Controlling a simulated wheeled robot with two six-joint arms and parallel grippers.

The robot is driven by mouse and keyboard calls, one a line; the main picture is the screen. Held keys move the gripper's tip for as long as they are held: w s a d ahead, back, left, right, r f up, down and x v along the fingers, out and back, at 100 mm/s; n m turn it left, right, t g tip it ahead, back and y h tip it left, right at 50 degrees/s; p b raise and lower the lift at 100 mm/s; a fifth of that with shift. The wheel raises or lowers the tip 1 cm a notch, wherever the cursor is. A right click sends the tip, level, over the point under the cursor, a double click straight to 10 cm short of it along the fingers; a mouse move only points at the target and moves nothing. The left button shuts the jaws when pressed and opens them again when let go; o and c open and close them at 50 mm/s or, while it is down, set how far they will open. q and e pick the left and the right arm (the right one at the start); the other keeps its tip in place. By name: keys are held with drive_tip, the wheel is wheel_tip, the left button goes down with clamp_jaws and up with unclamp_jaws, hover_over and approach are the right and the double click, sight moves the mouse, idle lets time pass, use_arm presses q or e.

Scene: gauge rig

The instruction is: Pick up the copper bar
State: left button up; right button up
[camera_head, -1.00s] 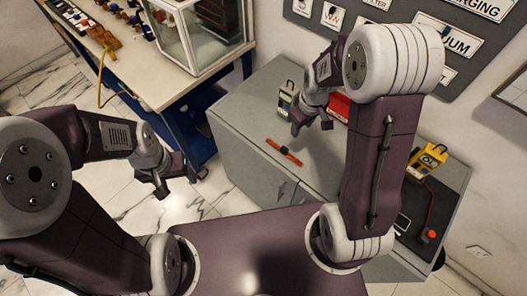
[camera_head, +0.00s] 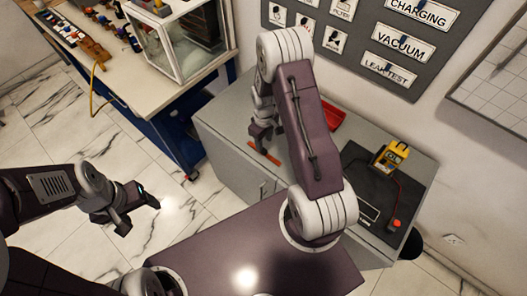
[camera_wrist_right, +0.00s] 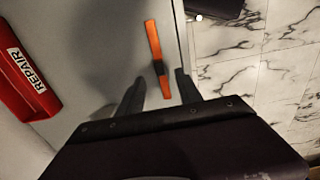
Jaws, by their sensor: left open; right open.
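The copper bar (camera_head: 263,153) is an orange bar with a dark band around its middle. It lies flat on the grey cabinet top near its edge, partly hidden by my right arm in the head view. My right gripper (camera_head: 262,138) is pointed down over the bar, open and empty. In the right wrist view the bar (camera_wrist_right: 155,45) runs lengthwise, its near end between the two open fingertips (camera_wrist_right: 161,82). I cannot tell how high the fingers are above it. My left gripper (camera_head: 145,198) is open and empty over the floor, away from the cabinet.
The grey cabinet top (camera_head: 225,108) also holds a red bin (camera_head: 333,116), labelled REPAIR in the wrist view (camera_wrist_right: 25,80). A workbench (camera_head: 130,75) with a glass case stands at the back left.

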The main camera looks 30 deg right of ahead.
sight(264, 150)
wheel_tip(264, 150, down, 6)
drive_tip(key=shift+r+p, duration=0.15)
drive_tip(key=shift+p, duration=0.5)
clamp_jaws()
